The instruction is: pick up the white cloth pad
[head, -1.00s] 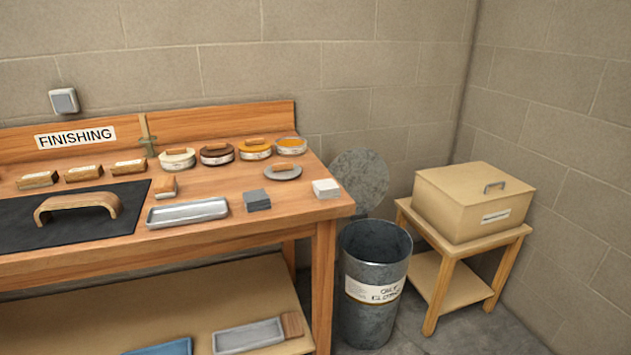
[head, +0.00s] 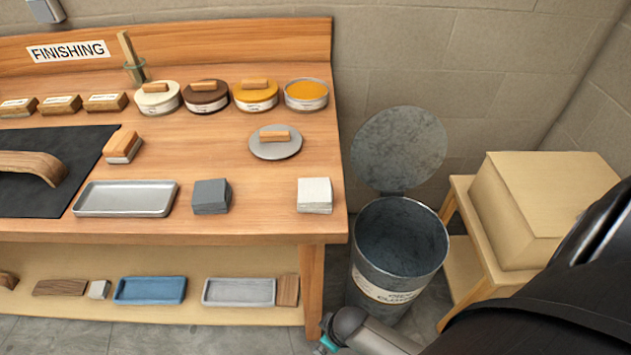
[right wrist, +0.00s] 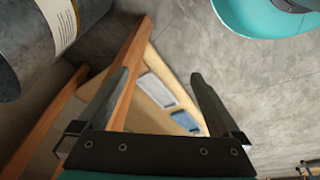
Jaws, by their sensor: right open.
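The white cloth pad (head: 314,195) is a small square stack lying near the front right corner of the wooden bench top. My right arm comes in at the lower right of the head view, below and to the right of the bench, clear of the pad. In the right wrist view my right gripper (right wrist: 160,95) has its two fingers spread apart with nothing between them. It points toward the bench's lower shelf and the floor. The pad does not show in that view. My left gripper is not in view.
A grey pad stack (head: 211,196) and a metal tray (head: 126,198) lie left of the white pad. A lid with a wooden handle (head: 275,148) lies behind it. An open metal bin (head: 400,240) stands right of the bench, beside a cardboard-coloured box (head: 535,205). Bare bench top surrounds the pad.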

